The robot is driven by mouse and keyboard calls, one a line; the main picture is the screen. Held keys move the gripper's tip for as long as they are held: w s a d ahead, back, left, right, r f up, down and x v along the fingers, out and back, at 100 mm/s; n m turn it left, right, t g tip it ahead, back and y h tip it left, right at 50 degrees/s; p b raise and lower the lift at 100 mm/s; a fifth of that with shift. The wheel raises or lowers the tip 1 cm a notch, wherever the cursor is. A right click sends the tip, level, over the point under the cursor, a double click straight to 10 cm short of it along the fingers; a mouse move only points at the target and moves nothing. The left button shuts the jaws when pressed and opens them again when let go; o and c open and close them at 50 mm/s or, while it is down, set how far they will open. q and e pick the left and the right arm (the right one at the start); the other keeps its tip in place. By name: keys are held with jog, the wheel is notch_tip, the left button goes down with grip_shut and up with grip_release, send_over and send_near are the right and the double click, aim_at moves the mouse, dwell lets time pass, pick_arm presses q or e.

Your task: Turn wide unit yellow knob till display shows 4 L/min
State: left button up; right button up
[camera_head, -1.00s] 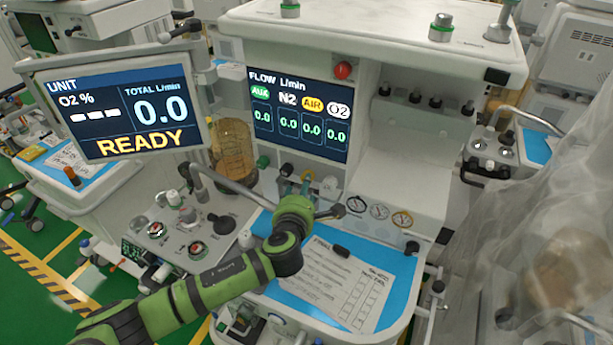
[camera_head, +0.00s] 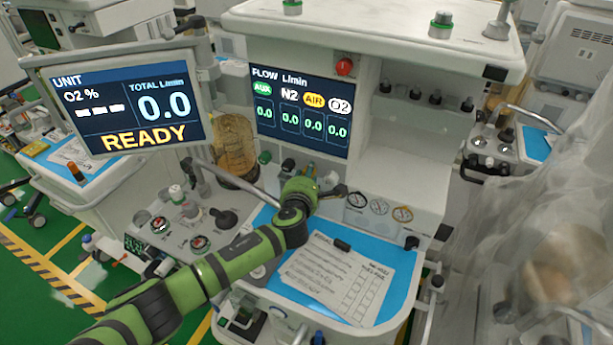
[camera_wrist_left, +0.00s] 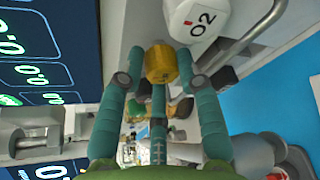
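The wide unit's flow display (camera_head: 300,112) reads 0.0 in its AUX, N2, AIR and O2 columns. The yellow knob (camera_wrist_left: 160,63) shows in the left wrist view, between the fingertips of my left gripper (camera_wrist_left: 160,57). The fingers stand on both sides of it and look open, with narrow gaps; contact is not clear. In the head view my left gripper (camera_head: 308,176) reaches to the panel below the display and hides the yellow knob. A white O2 knob (camera_wrist_left: 197,20) is close beside the yellow one. My right gripper is not in view.
A second screen (camera_head: 125,105) at the left shows READY and total 0.0. A grey bar (camera_head: 232,178) runs close to my left arm. Gauges (camera_head: 380,207) sit right of the gripper. A blue work surface with a paper form (camera_head: 340,277) lies below.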

pick_arm(q)
jog(key=shift+a+f, duration=0.1)
jog(key=shift+f, duration=0.2)
jog(key=shift+s+a+f+n+g+h+p, duration=0.1)
jog(key=shift+n+g+h+p, duration=0.5)
jog(key=shift+n+p, duration=0.5)
jog(key=shift+s+a+f+n+g+h+p, duration=0.1)
jog(key=shift+n+g+h+p, duration=0.4)
jog(key=shift+n+h+p, duration=0.5)
jog(key=shift+d+n, duration=0.1)
jog(key=shift+n, duration=0.2)
jog(key=o, duration=1.1)
jog(key=shift+w+r, duration=0.1)
jog(key=shift+w, duration=0.05)
jog(key=shift+r, duration=0.2)
